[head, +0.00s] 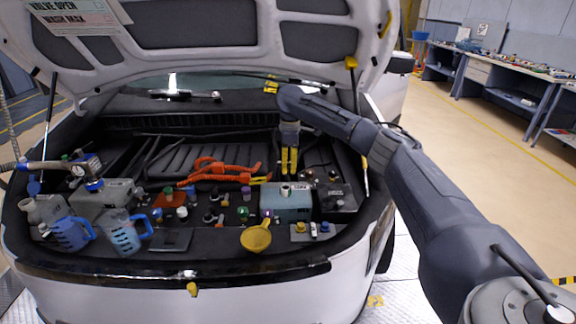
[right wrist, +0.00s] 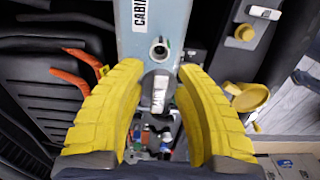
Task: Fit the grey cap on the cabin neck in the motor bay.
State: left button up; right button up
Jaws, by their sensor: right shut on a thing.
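The cabin tank is a pale teal box (head: 288,207) at the right of the motor bay. Its open round neck (right wrist: 160,50) shows beside the CABIN label (right wrist: 140,14) in the right wrist view. My right gripper (head: 289,172) points down just above and behind this tank. In the right wrist view its yellow fingers (right wrist: 163,75) are closed around a small grey cap (right wrist: 160,88), partly hidden between the fingertips. The cap appears close to the neck but not on it.
A yellow funnel (head: 256,238) lies in front of the tank. Several small caps and bottles crowd the middle, with orange cables (head: 212,170) behind. The raised hood (head: 220,30) hangs above.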

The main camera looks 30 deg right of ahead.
jog(key=shift+f, duration=0.1)
jog(key=shift+f, duration=2.8)
jog(key=shift+f, duration=1.45)
jog(key=o, duration=1.1)
jog(key=shift+c, duration=0.2)
notch_tip(320, 180, up, 12)
jog(key=shift+s+d, duration=0.1)
jog(key=shift+d, duration=0.05)
jog(key=shift+o, duration=0.4)
